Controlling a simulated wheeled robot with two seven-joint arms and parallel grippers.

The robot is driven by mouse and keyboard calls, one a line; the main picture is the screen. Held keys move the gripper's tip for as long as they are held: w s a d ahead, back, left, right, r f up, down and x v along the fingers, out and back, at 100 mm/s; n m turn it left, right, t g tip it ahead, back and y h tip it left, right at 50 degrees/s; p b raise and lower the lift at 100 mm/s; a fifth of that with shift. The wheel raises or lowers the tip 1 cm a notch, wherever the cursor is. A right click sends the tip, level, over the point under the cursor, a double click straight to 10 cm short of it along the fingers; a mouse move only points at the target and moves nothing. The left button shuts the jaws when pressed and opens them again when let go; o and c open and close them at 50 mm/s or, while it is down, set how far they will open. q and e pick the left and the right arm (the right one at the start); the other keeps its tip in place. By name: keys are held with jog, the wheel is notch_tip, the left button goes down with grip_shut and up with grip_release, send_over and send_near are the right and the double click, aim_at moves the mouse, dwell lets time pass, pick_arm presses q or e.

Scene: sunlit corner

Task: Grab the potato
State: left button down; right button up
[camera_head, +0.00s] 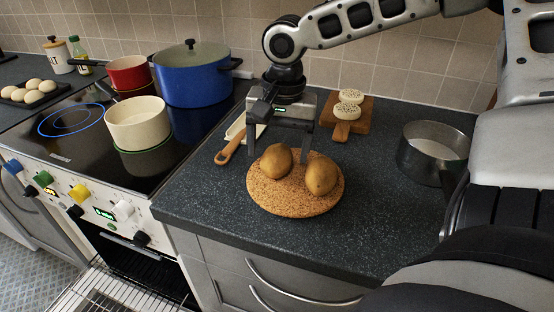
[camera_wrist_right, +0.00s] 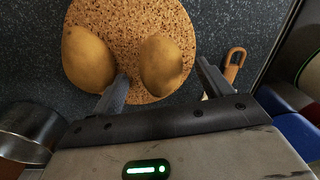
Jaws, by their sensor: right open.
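Two brown potatoes lie on a round cork board on the dark counter. In the head view the left potato (camera_head: 276,161) and the right potato (camera_head: 321,177) sit side by side on the cork board (camera_head: 285,204). My right gripper (camera_head: 278,160) is open, pointing down over the left potato, with one finger on each side of it. In the right wrist view this potato (camera_wrist_right: 161,66) shows between the open fingertips (camera_wrist_right: 163,70); the other potato (camera_wrist_right: 88,60) is outside them, close to one finger. Contact cannot be told. My left gripper is not in view.
A steel saucepan (camera_head: 433,153) stands to the right. A wooden board (camera_head: 346,128) with seeded rounds is behind. A wooden-handled tool (camera_head: 229,147) lies left of the cork board. The stove holds a cream pot (camera_head: 138,124) and a blue pot (camera_head: 192,78). The front counter is clear.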

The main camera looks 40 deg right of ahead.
jog(key=shift+w+f, duration=0.1)
jog(key=shift+f, duration=1.2)
jog(key=c, duration=1.2)
jog(key=shift+o, duration=0.2)
jog(key=shift+r, duration=0.15)
